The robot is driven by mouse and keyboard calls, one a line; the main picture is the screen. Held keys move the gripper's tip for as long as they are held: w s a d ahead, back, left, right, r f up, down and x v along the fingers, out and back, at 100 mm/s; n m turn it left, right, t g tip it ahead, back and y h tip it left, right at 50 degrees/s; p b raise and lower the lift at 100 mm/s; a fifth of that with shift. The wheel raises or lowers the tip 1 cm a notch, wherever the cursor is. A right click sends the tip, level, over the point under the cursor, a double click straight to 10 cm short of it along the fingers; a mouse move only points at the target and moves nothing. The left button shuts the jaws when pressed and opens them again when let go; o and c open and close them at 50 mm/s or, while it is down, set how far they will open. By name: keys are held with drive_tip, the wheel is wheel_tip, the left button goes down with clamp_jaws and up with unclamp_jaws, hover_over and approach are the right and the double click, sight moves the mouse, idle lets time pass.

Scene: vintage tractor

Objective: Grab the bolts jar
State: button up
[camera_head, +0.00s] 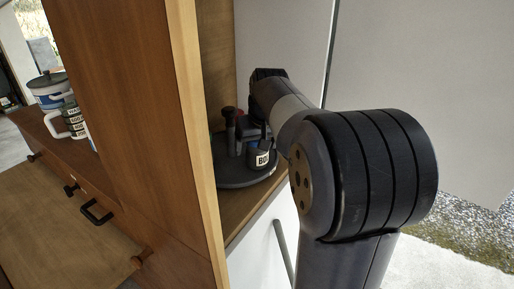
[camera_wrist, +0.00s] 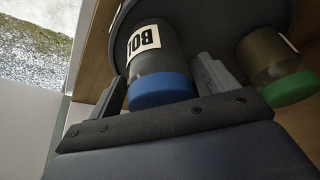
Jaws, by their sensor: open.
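The bolts jar (camera_wrist: 151,62) has a blue lid and a white label of which "BOL" can be read. In the wrist view it sits between the two fingers of my gripper (camera_wrist: 162,72), which is open, with a gap visible on the right side of the jar. In the head view the jar (camera_head: 262,158) stands on a round dark tray (camera_head: 246,182) inside a wooden cabinet, its label partly readable. My arm covers part of this area, and the fingers are hard to make out there.
A jar with a green lid (camera_wrist: 289,87) stands close to the right finger in the wrist view. A wooden cabinet panel (camera_head: 150,120) rises left of the tray. Mugs (camera_head: 70,118) and a lidded pot (camera_head: 48,91) stand on a shelf farther left.

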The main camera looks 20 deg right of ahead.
drive_tip(key=shift+f, duration=0.15)
drive_tip(key=c, duration=1.2)
drive_tip(key=shift+c, duration=0.2)
